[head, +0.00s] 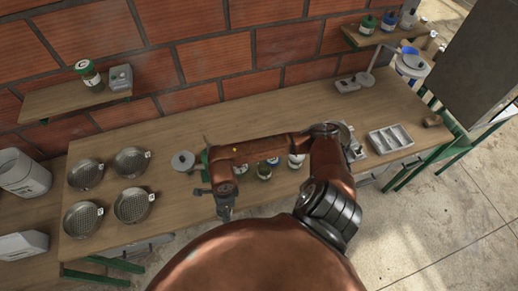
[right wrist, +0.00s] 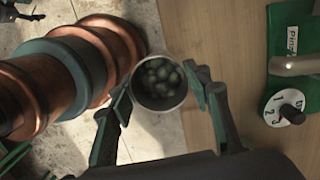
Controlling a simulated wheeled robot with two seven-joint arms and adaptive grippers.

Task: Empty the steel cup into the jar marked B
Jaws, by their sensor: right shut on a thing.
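My right gripper (head: 224,208) points down near the front edge of the bench. In the right wrist view its fingers (right wrist: 164,84) are shut around the steel cup (right wrist: 163,103). The cup appears upright and holds several green beans (right wrist: 160,78). I cannot make out the cup in the head view. I cannot read which jar is marked B.
A green device with a numbered dial (right wrist: 285,107) is beside the cup in the wrist view. Several round sieve pans (head: 134,205) lie at left. A divided grey tray (head: 390,139) is at right. Wall shelves (head: 75,97) hold jars. Bare bench (head: 270,110) lies behind.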

